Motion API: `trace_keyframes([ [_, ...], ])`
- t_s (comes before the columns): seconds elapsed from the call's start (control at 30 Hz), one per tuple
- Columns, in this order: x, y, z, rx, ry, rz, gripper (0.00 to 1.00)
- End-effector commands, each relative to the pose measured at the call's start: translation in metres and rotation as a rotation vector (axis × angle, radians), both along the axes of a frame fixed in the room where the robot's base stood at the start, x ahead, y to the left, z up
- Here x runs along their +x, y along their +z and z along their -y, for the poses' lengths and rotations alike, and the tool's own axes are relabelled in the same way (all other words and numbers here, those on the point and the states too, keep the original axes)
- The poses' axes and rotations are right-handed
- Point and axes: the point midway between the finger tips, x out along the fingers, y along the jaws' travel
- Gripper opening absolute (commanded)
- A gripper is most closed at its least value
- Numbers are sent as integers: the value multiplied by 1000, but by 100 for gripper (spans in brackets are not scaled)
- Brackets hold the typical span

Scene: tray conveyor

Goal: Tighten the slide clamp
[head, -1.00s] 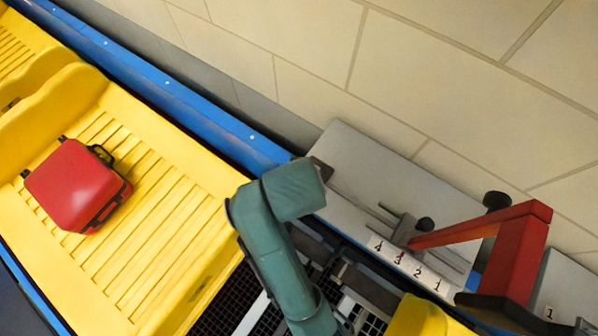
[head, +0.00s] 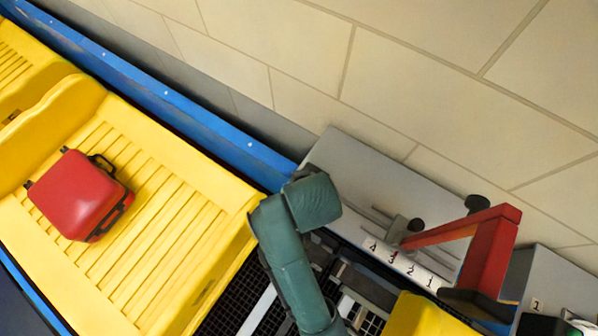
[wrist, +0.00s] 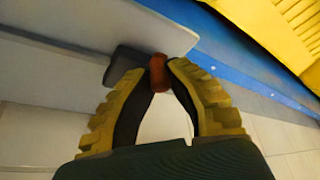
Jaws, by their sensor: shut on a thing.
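The slide clamp seems to be on the grey panel (head: 365,170) by the conveyor; a dark grey block (wrist: 126,62) stands at its slot in the wrist view. A small reddish-brown knob (wrist: 158,72) sits beside the block. My gripper (wrist: 162,76) is shut on this knob, with yellow ribbed fingers on both sides of it. In the head view my teal arm hides the gripper, the knob and the block. Whether the clamp is tight cannot be told.
A red angled bar (head: 485,250) stands at the panel's right, near a numbered scale strip (head: 400,262). A red suitcase (head: 75,195) lies on a yellow tray (head: 150,250) at left. The blue conveyor edge (head: 170,110) runs close to my arm. A tiled wall (head: 420,90) stands behind.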

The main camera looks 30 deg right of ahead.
Motion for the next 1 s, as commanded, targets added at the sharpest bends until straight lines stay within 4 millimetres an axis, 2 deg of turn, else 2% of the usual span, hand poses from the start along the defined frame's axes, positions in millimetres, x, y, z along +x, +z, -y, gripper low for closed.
trace_keyframes([
  [0.03,0,-1,1,-1,-2,-1,19],
  [0.17,0,-1,0,-1,-2,-1,43],
  [0.2,0,-1,0,-1,-2,-1,46],
  [0.53,-1,4,0,-1,-1,0,46],
  [0.67,-8,25,-3,-1,-2,5,46],
  [0.8,-22,56,-7,-1,-2,3,46],
  [1.0,-29,72,-10,-1,-2,-2,46],
])
